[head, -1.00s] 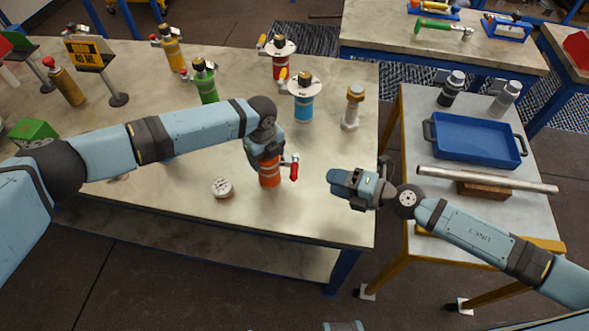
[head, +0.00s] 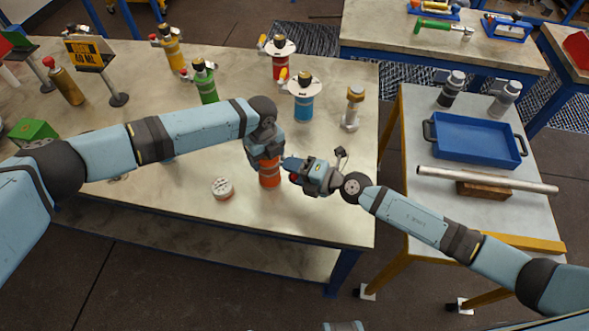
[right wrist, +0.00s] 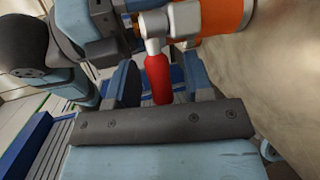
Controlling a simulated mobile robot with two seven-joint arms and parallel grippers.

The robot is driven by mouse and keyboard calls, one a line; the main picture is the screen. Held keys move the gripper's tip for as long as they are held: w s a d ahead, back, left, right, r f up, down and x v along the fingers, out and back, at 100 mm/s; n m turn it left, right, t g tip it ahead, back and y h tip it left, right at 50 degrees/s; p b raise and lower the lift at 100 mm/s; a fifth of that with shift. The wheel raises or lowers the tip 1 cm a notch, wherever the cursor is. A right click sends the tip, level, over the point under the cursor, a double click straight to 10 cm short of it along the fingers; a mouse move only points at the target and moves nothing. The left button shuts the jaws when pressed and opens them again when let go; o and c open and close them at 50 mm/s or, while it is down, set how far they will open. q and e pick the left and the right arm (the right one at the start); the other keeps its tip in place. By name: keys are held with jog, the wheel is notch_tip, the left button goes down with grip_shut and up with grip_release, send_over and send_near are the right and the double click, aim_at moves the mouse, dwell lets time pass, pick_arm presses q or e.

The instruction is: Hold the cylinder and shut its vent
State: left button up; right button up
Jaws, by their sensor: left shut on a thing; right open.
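The orange cylinder (head: 269,178) stands on the table in the head view, with grey bands around it. My left gripper (head: 266,152) is shut on its upper part from above and hides its top. The cylinder also shows in the right wrist view (right wrist: 218,16). There its vent, a metal side fitting with a red handle (right wrist: 157,78), sticks out from the body. My right gripper (head: 292,168) is open beside the cylinder on its right. In the right wrist view its fingers (right wrist: 160,84) stand on both sides of the red handle. Contact with the handle cannot be told.
A round white gauge-like disc (head: 222,188) lies left of the cylinder. A side table at the right holds a blue tray (head: 475,140) and a metal bar (head: 487,180).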

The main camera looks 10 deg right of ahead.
grip_shut()
jog(key=shift+d+n+g+y, duration=0.15)
jog(key=shift+n+g+y, duration=0.15)
jog(key=shift+n+g, duration=0.15)
jog(key=w+d+n+g+h, duration=0.1)
jog(key=d+n+g+h, duration=0.1)
jog(key=n+g, duration=0.6)
jog(key=w+d+n+g+h, duration=0.2)
jog(key=d+n+g, duration=0.1)
jog(key=n+g, duration=0.6)
jog(key=shift+w+g, duration=0.25)
jog(key=shift+g, duration=1.4)
jog(key=shift+f+h, duration=0.1)
jog(key=shift+h, duration=0.2)
